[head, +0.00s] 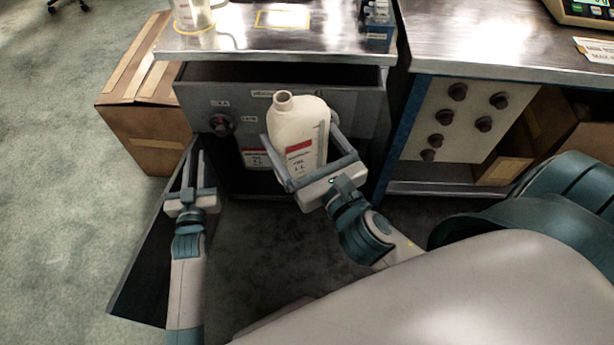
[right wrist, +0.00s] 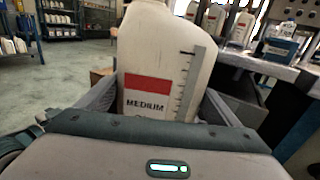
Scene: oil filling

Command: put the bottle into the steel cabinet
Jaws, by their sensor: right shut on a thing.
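The white bottle (head: 298,132) has an open neck and a red-banded label. My right gripper (head: 309,160) is shut around its body and holds it nearly upright, in front of the steel cabinet (head: 360,112). The bottle also fills the middle of the right wrist view (right wrist: 160,60), between the fingers; its label reads "MEDIUM". The cabinet's door (head: 150,265) stands swung open at the left. My left gripper (head: 194,160) is beside the door's inner side, its two fingers apart with nothing seen between them. The bottle and right gripper hide part of the cabinet opening.
An upper drawer (head: 200,96) with a knob is pulled out above the cabinet opening. A steel worktop (head: 240,40) holds a container (head: 192,14) and a blue rack (head: 378,18). A cardboard box (head: 135,125) stands left. A panel with several knobs (head: 450,120) is at right.

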